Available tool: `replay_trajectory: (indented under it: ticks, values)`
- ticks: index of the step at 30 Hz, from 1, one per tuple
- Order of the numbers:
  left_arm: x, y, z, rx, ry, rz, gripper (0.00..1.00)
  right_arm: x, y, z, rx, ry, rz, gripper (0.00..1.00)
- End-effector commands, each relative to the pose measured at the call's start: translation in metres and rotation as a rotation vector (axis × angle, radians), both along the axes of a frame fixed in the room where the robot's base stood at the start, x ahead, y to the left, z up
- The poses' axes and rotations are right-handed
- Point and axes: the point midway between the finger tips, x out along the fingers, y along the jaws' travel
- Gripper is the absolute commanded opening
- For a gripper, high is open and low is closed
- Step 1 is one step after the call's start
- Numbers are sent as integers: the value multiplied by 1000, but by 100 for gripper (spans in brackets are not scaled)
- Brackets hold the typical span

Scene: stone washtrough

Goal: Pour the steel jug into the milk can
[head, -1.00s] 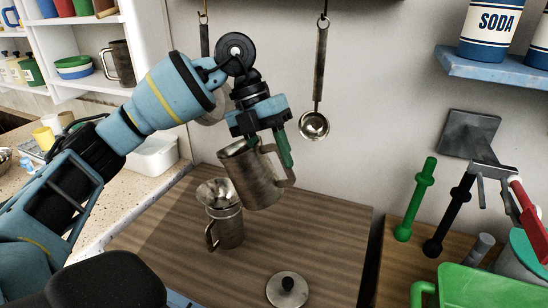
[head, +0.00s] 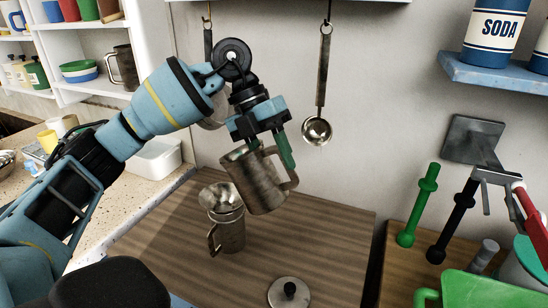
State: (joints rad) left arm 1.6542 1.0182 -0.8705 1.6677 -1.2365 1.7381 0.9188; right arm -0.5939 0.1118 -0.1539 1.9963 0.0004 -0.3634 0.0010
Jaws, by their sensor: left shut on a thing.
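The steel jug (head: 262,184) is in the air in the head view, tilted with its mouth toward the upper left. My left gripper (head: 268,147) is shut on the jug near its rim and handle, with green fingers. The milk can (head: 229,233) stands upright on the wooden board, with a steel funnel (head: 220,198) in its mouth. The jug is just above and to the right of the funnel, and overlaps it slightly in the picture. The jug's inside is not visible. My right gripper is not in view.
A round lid (head: 289,292) with a black knob lies on the wooden board (head: 325,235) in front. A ladle (head: 318,128) hangs on the wall behind. A white tub (head: 157,158) stands left. Green and black tools and a green container (head: 480,288) are at the right.

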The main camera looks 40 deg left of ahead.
Motion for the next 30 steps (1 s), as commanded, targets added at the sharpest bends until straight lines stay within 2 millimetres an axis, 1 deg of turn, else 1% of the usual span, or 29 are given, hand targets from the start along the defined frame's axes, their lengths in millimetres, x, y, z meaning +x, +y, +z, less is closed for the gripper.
replay_trajectory:
  ticks: [14, 23, 30]
  values:
    - [-1, 5, 6, -96, -26, 0, 0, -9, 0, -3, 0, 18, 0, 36]
    - [-1, 5, 6, -95, -26, 1, 0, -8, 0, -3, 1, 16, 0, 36]
    - [-1, 5, 6, -95, -26, 1, 0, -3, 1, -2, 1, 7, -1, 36]
